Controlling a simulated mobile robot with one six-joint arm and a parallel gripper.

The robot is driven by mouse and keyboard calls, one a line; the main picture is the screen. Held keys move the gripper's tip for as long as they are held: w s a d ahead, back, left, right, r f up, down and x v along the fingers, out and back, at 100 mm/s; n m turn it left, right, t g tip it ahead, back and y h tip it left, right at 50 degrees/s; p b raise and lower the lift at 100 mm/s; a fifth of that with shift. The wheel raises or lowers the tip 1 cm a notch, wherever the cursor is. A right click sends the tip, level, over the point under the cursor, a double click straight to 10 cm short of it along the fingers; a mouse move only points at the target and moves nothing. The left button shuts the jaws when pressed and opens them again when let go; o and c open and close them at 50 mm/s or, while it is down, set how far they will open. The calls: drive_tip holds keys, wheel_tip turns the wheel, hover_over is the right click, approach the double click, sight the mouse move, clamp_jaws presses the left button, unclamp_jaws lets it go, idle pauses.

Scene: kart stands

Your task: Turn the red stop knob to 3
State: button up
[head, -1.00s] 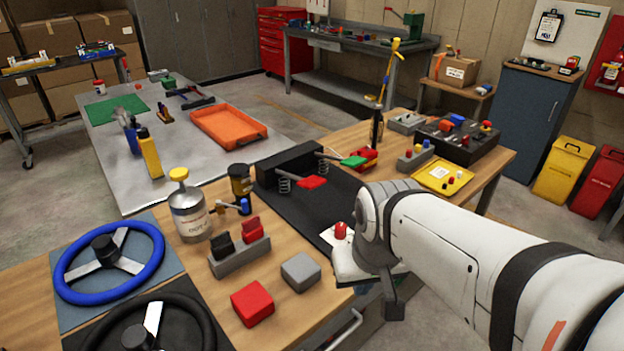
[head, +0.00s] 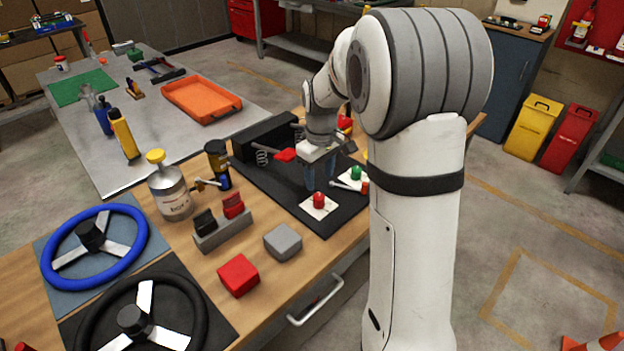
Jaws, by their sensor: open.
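The red stop knob (head: 319,199) sits on a small white plate (head: 326,209) on the black mat, near the mat's front right edge. The marks on the plate are too small to read, so its setting cannot be told. My gripper (head: 320,176) points down just behind the knob in the picture, with its two fingers apart and nothing seen between them. The fingertips appear slightly above or behind the knob; whether they touch it cannot be told.
A grey block (head: 283,242) and a red block (head: 238,275) lie in front on the wooden bench. My arm hides the bench's right part.

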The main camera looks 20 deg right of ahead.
sight(319, 196)
drive_tip(key=shift+w+d+f+n, duration=0.1)
drive_tip(key=shift+w+f+n, duration=0.05)
drive_tip(key=shift+w+f, duration=0.3)
drive_tip(key=shift+w+d+f+n, duration=0.1)
drive_tip(key=shift+w+f+n, duration=0.1)
drive_tip(key=shift+w, duration=0.3)
drive_tip(key=shift+f, duration=0.3)
wheel_tip(319, 196, down, 7)
drive_tip(key=shift+f+p, duration=0.15)
drive_tip(key=shift+p, duration=0.25)
drive_tip(key=shift+c, duration=0.5)
drive_tip(key=c, duration=0.9)
